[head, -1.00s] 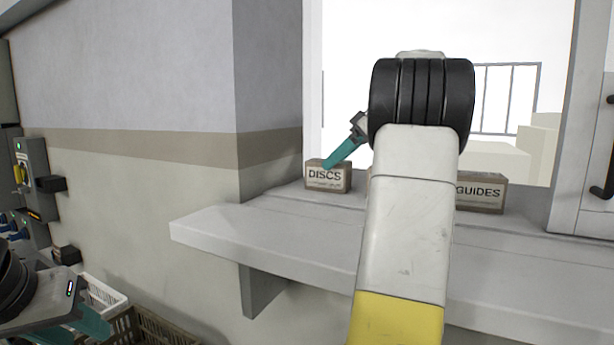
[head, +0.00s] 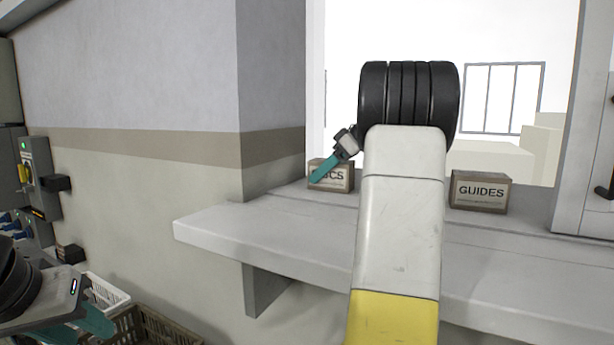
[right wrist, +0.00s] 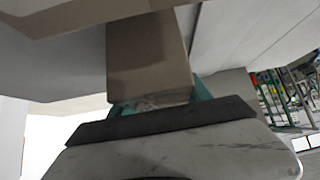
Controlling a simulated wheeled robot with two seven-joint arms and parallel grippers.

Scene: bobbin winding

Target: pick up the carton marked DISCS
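The carton marked DISCS (head: 341,180) stands on the white ledge at the foot of the window opening. It is a small brown-grey box with a pale label. A teal finger of my right gripper (head: 324,172) crosses its front and hides the left part of the word. In the right wrist view a brown box face (right wrist: 150,60) fills the middle, with the teal fingers of the right gripper (right wrist: 162,100) showing apart at its two sides. I cannot tell whether they touch it. My left gripper (head: 96,322) is at the lower left, partly cut off, away from the carton.
The carton marked GUIDES (head: 481,191) stands on the ledge (head: 225,232) to the right. A wall corner (head: 270,165) rises left of the DISCS carton. Crates (head: 150,325) are below at the lower left. My right arm hides part of the ledge.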

